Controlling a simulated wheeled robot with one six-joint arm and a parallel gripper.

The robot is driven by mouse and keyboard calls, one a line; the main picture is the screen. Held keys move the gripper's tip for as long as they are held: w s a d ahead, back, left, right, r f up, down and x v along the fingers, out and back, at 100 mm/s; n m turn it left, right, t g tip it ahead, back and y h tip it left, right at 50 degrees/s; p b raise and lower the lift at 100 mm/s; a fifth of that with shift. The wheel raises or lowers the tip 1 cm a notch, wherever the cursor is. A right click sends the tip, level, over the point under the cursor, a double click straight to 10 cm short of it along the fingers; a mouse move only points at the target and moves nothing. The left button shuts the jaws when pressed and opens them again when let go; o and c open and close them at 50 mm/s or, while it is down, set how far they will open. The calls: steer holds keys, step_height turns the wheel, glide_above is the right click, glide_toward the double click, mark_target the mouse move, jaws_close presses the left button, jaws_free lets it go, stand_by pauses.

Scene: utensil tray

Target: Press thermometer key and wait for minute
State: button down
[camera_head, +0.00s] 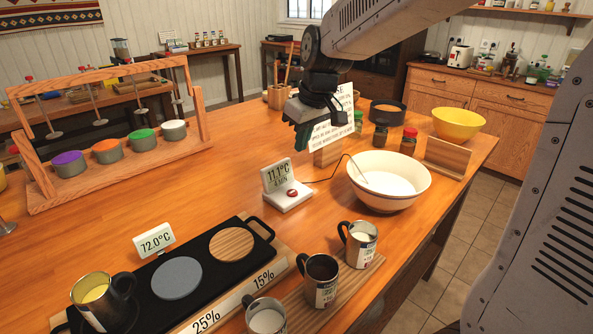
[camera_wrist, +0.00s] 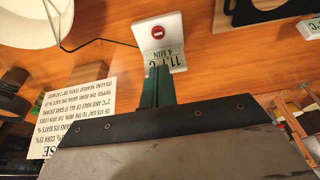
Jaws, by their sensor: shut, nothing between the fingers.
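The thermometer (camera_head: 288,186) is a white stand with a display reading 11.1°C and 4 MIN. Its red key (camera_head: 292,193) sits on the base in front of the display. A thin dark cable runs from it to a cream bowl (camera_head: 389,182) of white contents with a probe in it. In the wrist view the thermometer (camera_wrist: 172,22) and red key (camera_wrist: 157,31) lie beyond my fingertips. My gripper (camera_head: 301,132) is shut and empty, above and behind the thermometer, apart from the key. In the wrist view its dark green fingers (camera_wrist: 157,78) overlap part of the display.
A black hot plate (camera_head: 150,310) with a 72.0°C display (camera_head: 154,240) is at front left. Several mugs, one being a dark mug (camera_head: 320,280), stand at the front. A printed card (camera_head: 338,122) stands close behind my gripper. Open table lies left of the thermometer.

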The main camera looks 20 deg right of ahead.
mark_target(292, 192)
steer(key=x, duration=0.8)
steer(key=s+x, duration=0.1)
steer(key=x, duration=0.3)
steer(key=shift+w+d+f, duration=0.1)
steer(key=shift+f, duration=0.75)
steer(key=shift+f, duration=0.1)
